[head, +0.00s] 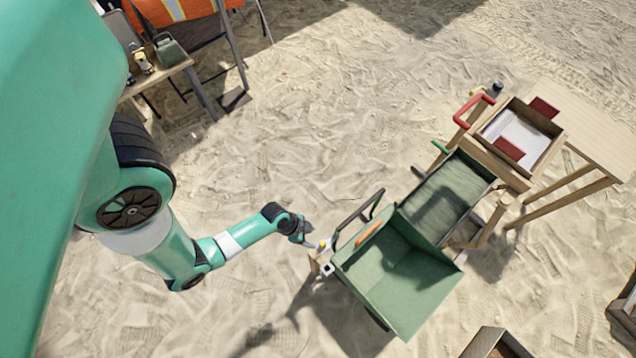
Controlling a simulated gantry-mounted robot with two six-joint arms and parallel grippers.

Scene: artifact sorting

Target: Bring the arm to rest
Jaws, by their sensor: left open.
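My left arm comes in from the left and reaches toward the middle. Its left gripper (312,242) is open, close to the left side of the green box (400,275). I cannot tell whether the gripper touches anything there. My right gripper is not in view.
A small table (155,82) with objects stands at upper left. A wooden crate (490,342) is at the bottom edge. Open sand lies in the middle.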

